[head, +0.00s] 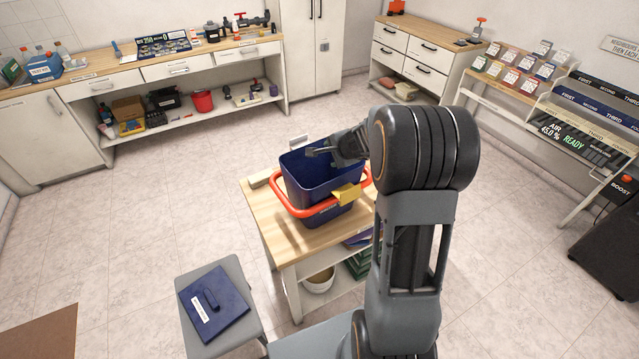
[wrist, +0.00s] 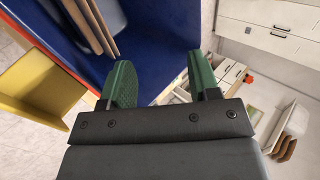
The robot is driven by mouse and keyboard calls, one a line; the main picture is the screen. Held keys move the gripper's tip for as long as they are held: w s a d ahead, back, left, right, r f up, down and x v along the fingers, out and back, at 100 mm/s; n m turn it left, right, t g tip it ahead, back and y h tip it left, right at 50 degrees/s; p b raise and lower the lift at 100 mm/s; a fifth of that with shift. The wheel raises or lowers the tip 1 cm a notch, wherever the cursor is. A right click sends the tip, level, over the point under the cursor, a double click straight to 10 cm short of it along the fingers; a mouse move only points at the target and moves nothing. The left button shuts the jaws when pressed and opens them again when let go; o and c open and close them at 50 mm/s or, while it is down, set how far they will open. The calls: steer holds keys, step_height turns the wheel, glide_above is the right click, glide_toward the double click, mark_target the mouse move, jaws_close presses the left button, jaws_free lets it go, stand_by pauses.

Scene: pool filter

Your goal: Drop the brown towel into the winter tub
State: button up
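A dark blue tub (head: 317,178) with an orange-red handle and a yellow tag stands on the small wooden table; I cannot read a name on it. My gripper (head: 316,151) is at the tub's upper opening. In the wrist view my gripper (wrist: 160,82) has its two green finger pads apart, with nothing between them. Brown folded layers (wrist: 92,28), probably the brown towel, lie inside the blue tub (wrist: 150,25), beyond the left finger and apart from it. The head view does not show them clearly.
The small wooden table (head: 256,205) has a lower shelf with a white bucket (head: 319,281). A grey stool (head: 237,270) with a dark blue lid (head: 213,303) stands at the front left. Benches line the walls.

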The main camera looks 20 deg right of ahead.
steer(key=v, duration=1.3)
steer(key=shift+s+r+p, duration=0.3)
steer(key=s+a+n+g+h, duration=0.1)
steer(key=s+a+n+g, duration=0.3)
steer(key=s+a+n, duration=0.9)
steer(key=s+n, duration=0.3)
steer(key=s, duration=0.1)
steer(key=shift+a+n, duration=0.4)
